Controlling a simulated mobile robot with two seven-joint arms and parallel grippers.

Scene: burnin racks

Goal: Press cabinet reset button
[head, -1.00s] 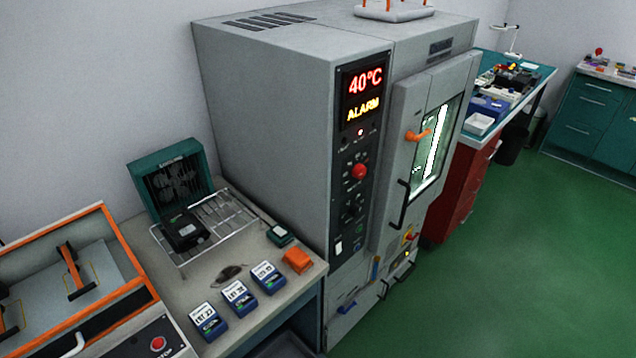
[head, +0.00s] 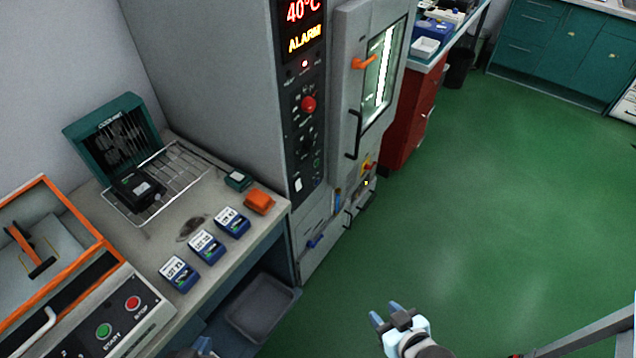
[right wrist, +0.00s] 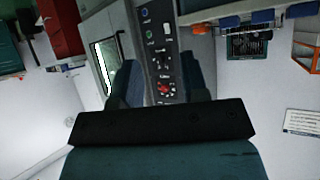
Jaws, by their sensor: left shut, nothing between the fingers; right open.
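The grey cabinet (head: 215,90) has a dark control panel (head: 312,130) whose display reads 40°C and ALARM. The panel has a lit red lamp, a large red knob (head: 308,104), a black dial, a white switch (head: 298,184) and small green and blue buttons. The labels are too small to tell which control is reset. The panel also shows upside down in the right wrist view (right wrist: 160,60), between the fingers. My right gripper (head: 388,318) is open and empty, low over the floor, apart from the cabinet. My left gripper (head: 195,349) is shut, only partly visible at the bottom edge.
The bench (head: 150,245) on the left holds several labelled blue modules, an orange block (head: 259,201), a wire rack (head: 165,190) and a start/stop console (head: 125,315). The cabinet door handle (head: 353,140) juts out. Green floor on the right is clear.

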